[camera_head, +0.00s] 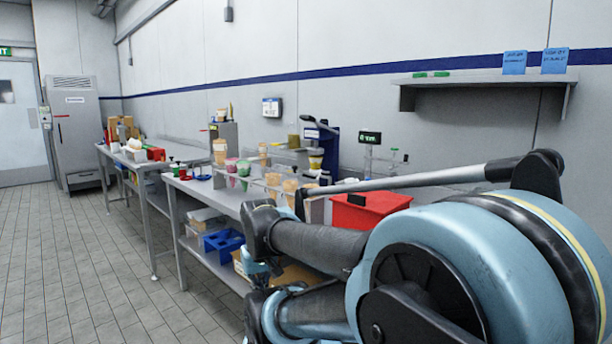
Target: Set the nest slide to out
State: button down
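My arm (470,270) fills the lower right and hides part of the bench. My gripper cannot be made out in this view.
The steel bench (222,197) carries cone and cup holders (243,175), a red bin (365,210) and small displays. A blue crate (224,241) sits on its lower shelf. A wall shelf (480,79) is at the upper right. The tiled floor (75,260) at left is clear.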

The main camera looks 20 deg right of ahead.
aim_at(312, 175)
jog(key=k, duration=1.1)
jog(key=u, duration=0.65)
jog(key=i, duration=1.05)
jog(key=z, duration=0.35)
jog(key=i, duration=0.95)
jog(key=z, duration=0.6)
